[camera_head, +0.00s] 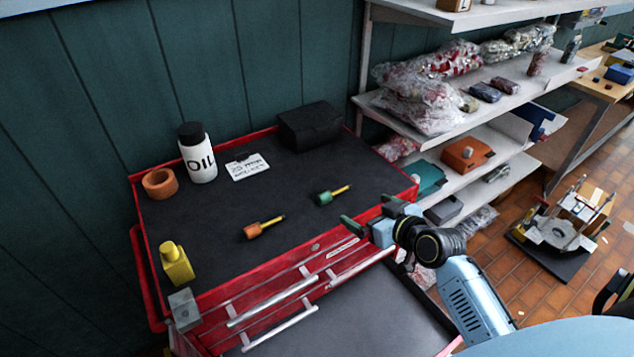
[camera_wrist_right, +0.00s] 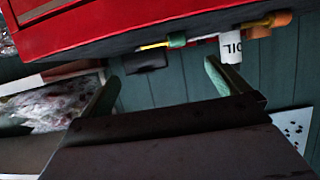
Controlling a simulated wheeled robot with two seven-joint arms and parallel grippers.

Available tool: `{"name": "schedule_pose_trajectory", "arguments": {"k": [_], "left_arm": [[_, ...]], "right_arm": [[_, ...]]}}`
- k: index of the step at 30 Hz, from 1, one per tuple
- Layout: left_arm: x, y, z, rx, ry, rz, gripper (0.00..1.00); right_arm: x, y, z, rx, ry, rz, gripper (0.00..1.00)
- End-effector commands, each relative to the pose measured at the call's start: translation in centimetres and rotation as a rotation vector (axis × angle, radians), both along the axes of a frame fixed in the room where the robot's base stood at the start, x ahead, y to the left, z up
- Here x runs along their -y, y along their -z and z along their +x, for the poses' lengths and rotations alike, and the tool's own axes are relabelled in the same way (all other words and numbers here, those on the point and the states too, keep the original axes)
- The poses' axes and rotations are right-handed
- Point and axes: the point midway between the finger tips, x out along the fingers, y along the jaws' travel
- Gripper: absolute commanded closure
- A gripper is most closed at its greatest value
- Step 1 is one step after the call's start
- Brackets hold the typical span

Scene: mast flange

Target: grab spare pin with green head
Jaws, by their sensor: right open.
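The pin with the green head (camera_head: 325,198) lies on the dark top of the red tool cart (camera_head: 290,258), its yellow shaft pointing right and away. It also shows in the right wrist view (camera_wrist_right: 176,40). A second pin with an orange head (camera_head: 253,230) lies to its left and nearer the front edge. My right gripper (camera_head: 366,213) is open and empty at the cart's front right edge, right of and a little nearer than the green-headed pin, apart from it. Its two fingers show in the right wrist view (camera_wrist_right: 160,85) with nothing between them. My left gripper is not seen.
A shelf (camera_head: 470,130) with bagged goods stands at right. The cart top around the pins is clear.

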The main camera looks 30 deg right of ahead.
Motion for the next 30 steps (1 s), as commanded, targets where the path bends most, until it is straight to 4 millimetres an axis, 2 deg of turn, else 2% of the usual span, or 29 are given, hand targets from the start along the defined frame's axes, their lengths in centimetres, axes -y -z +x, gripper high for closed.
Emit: {"name": "schedule_pose_trajectory", "arguments": {"k": [5, 14, 17, 23, 30], "left_arm": [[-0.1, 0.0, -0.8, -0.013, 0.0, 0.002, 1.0], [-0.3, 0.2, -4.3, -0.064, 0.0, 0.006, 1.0], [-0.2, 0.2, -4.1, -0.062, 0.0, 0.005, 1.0], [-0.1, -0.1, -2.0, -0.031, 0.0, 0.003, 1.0], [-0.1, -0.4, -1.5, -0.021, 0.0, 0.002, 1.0]], "right_arm": [[-0.1, 0.6, 1.8, 0.001, 0.002, 0.004, 0.0], [-0.5, 2.6, 6.5, 0.001, 0.001, 0.003, 0.0], [-0.6, 2.9, 7.3, 0.001, 0.0, 0.001, 0.0], [-0.7, 3.1, 8.3, 0.001, 0.001, 0.002, 0.0], [-0.9, 3.8, 11.4, 0.001, 0.001, 0.003, 0.0]]}}
